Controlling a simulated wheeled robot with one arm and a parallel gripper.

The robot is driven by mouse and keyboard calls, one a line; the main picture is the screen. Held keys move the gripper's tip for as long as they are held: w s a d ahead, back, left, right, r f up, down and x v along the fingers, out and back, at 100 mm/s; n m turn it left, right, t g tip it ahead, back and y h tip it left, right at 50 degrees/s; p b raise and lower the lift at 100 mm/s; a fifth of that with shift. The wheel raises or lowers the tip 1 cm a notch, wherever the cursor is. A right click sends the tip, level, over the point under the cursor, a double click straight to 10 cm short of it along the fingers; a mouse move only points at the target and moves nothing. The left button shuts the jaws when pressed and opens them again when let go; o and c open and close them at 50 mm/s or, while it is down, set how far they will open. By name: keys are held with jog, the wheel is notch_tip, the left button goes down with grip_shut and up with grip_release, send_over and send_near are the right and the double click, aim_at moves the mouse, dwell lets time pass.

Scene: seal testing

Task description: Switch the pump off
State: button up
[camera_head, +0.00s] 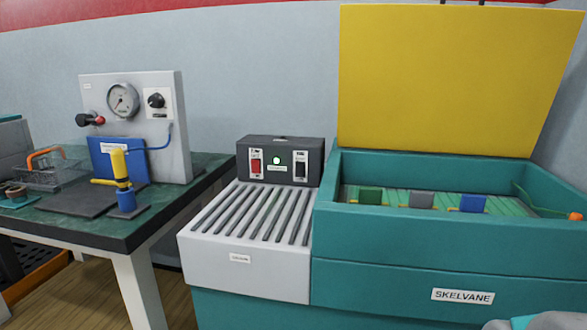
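A dark grey control box (280,160) stands at the back of a pale slatted unit (240,265). Its front has a red switch (255,163) at the left and a black switch (300,168) at the right. A white round spot, perhaps a lamp (276,160), shows between them on a dark green panel. The labels are too small to read, so I cannot tell which switch is the pump's or how either is set. My gripper is not in view; a grey and teal part at the bottom right corner looks like my arm.
A teal tank (410,250) marked SKELVANE stands at the right, its yellow lid (455,80) raised, with small coloured blocks inside. A green-topped bench (185,205) at the left holds a gauge panel (155,135), a yellow-and-blue device (121,180) and a wire basket (50,175).

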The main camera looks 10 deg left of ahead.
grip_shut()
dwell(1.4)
